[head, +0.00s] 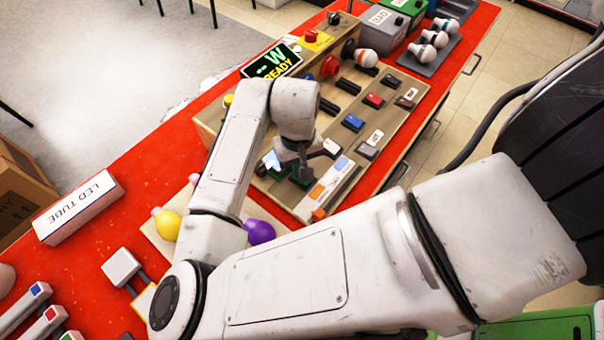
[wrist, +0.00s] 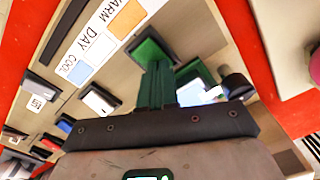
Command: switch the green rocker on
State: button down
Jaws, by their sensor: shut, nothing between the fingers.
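The green rocker (wrist: 148,48) sits on a wooden switch panel (head: 408,124), close to the orange label in the wrist view. My gripper (wrist: 156,68) is shut and empty, with its fingertips over or against this rocker; I cannot tell whether they touch. The fingers cover part of it. In the head view my gripper (head: 303,176) is low over the near end of the panel and hides most of the rocker. A second green piece with a pale glossy face (wrist: 197,90) lies right beside the fingers. The rocker's tilt is unclear.
A white rocker (wrist: 100,98) is left of the fingers, and a dark round knob (wrist: 237,84) is right. A display reading READY (head: 272,62) stands behind. Yellow (head: 168,224) and purple (head: 260,231) bulbs and an LED TUBE box (head: 78,208) are on the red table.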

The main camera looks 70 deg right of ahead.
jog(key=shift+r+p, duration=3.3)
jog(key=shift+r, duration=0.2)
jog(key=w+d+r+n+t+h+p, duration=0.25)
jog(key=d+r+h, duration=0.35)
jog(key=d+r, duration=0.75)
jog(key=s+a+f+n+y, duration=0.2)
jog(key=s+a+f, duration=0.1)
jog(key=a+f, duration=0.2)
jog(key=s+a+f+n+g+y, duration=0.1)
jog(key=a+f, duration=0.4)
jog(key=a, duration=0.5)
jog(key=s+a+f+n+y, duration=0.2)
jog(key=s+a+f+n, duration=0.1)
jog(key=s+a+f, duration=0.3)
jog(key=shift+a+g+y+p, duration=0.25)
jog(key=shift+a+y+p, duration=0.05)
jog(key=shift+a, duration=0.55)
